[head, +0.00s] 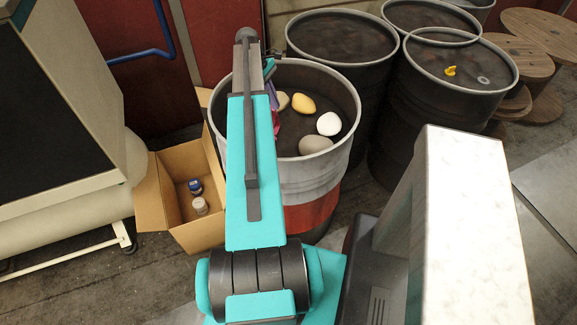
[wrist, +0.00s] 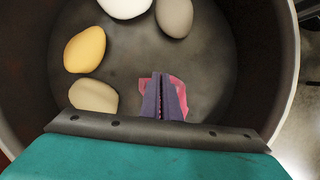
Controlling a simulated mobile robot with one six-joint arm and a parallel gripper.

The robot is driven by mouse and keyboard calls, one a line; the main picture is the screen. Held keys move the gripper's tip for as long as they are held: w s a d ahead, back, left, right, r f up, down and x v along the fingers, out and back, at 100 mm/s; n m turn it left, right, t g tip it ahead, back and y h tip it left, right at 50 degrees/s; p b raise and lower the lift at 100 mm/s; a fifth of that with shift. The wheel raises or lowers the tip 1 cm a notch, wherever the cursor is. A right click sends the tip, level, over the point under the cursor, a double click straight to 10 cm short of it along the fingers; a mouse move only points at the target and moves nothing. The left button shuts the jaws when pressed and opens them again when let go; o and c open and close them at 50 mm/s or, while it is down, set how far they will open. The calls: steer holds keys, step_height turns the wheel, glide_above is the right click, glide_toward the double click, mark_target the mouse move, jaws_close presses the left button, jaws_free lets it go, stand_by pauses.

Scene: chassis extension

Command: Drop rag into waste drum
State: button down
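The waste drum (head: 325,175) is a dark, open metal drum with a grey rim and a red band, just right of my arm. My gripper (head: 272,97) is over and within the drum's mouth. In the wrist view its two purple-grey fingers (wrist: 163,97) are close together, with a thin strip of red between them. The pink rag (wrist: 178,88) shows on both sides of the fingers and looks pinched by them. In the head view the rag (head: 276,121) is partly hidden by my arm. The drum's inner wall (wrist: 275,65) surrounds the gripper.
Several rounded objects lie in the drum: yellow (head: 303,103), white (head: 329,123), grey (head: 315,144) and beige (wrist: 93,96). A cardboard box (head: 165,200) with two small jars stands left of it. Other closed drums (head: 342,37) and wooden spools (head: 540,30) stand behind and right.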

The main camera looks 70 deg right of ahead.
steer(key=shift+f, duration=0.45)
steer(key=c, duration=2.5)
jaws_free()
steer(key=o, duration=1.9)
steer(key=shift+c, duration=0.2)
step_height(320, 180, up, 6)
steer(key=w+t+p, duration=0.1)
steer(key=t+p, duration=0.1)
steer(key=shift+p, duration=0.3)
steer(key=shift+w, duration=0.1)
step_height(320, 180, up, 14)
steer(key=w+b, duration=0.2)
steer(key=b, duration=0.2)
steer(key=shift+d+f, duration=0.15)
steer(key=shift+f, duration=0.05)
